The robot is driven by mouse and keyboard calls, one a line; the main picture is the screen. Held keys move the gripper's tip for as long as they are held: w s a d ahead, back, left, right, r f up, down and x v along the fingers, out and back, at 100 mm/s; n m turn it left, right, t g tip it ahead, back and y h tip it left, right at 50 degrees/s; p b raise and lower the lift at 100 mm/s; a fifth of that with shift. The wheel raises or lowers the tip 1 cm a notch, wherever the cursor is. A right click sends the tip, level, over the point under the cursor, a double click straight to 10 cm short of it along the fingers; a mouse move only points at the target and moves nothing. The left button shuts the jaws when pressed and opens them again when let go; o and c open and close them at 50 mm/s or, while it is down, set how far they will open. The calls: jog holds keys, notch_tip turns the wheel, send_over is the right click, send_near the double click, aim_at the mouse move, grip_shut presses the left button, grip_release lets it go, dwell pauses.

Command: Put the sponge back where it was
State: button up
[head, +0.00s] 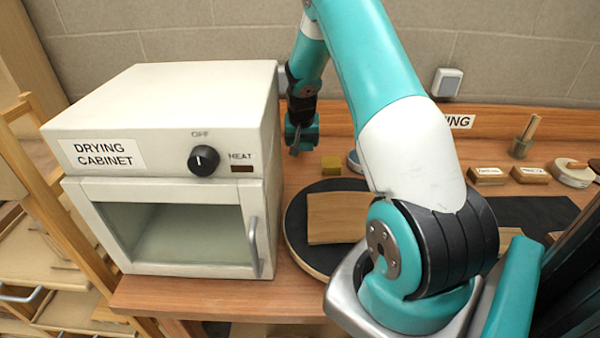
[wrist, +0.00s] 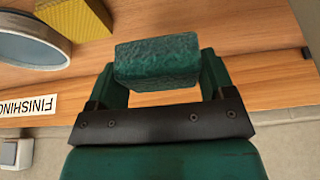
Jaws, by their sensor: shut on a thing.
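A dark green block with a rough, porous surface, which looks like the sponge (wrist: 157,62), is between the two fingers of my gripper (wrist: 160,78) in the wrist view. My gripper is shut on it. In the head view my gripper (head: 296,147) is behind the right side of the drying cabinet, near the wall and above the back of the bench. I cannot make out the sponge clearly there. A yellow block (wrist: 78,14) lies on the bench near the gripper; it also shows in the head view (head: 331,166).
The drying cabinet (head: 160,105) stands at left, its glazed door closed. A round dark board (head: 297,215) bears a bent wooden sheet (head: 335,217). A round dish (wrist: 30,45) lies beside the yellow block. Labelled wooden blocks (head: 487,176) stand at right. A raised wooden strip (head: 560,122) runs along the wall.

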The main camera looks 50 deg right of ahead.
aim_at(302, 165)
notch_tip(302, 165, down, 8)
jog(key=b, duration=0.3)
jog(key=shift+r+b, duration=0.2)
jog(key=shift+b, duration=0.15)
jog(key=shift+f, duration=0.1)
jog(key=o, duration=0.8)
jog(key=p+v, duration=0.4)
jog(key=v, duration=0.3)
jog(key=shift+d, duration=0.1)
jog(key=shift+s+r+p, duration=0.1)
jog(key=shift+r+p, duration=0.25)
